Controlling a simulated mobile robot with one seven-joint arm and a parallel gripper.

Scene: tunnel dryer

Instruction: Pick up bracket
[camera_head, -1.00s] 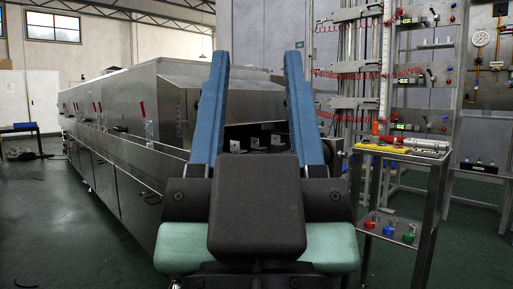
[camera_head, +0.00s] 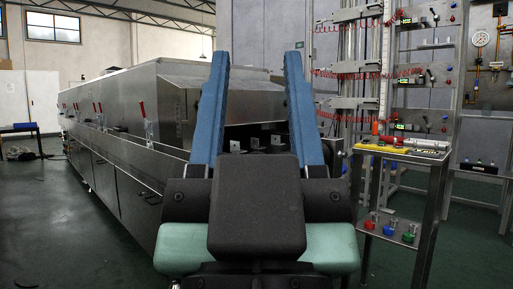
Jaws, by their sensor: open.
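My gripper (camera_head: 254,100) is in the middle of the view, with its two long blue fingers spread wide apart and nothing held between them. Several small light metal brackets (camera_head: 257,143) show between and beyond the fingers, at the dark opening at the near end of the tunnel dryer (camera_head: 172,100). The brackets look upright, each with a dark hole. My gripper's dark body hides what lies below them. They appear farther away than the fingertips, and no contact shows.
A metal stand (camera_head: 435,205) on the right carries tools on top and coloured items (camera_head: 408,237) on its lower shelf. Behind it is a frame with red coiled hoses (camera_head: 350,67). The green floor (camera_head: 75,235) at left is clear in front.

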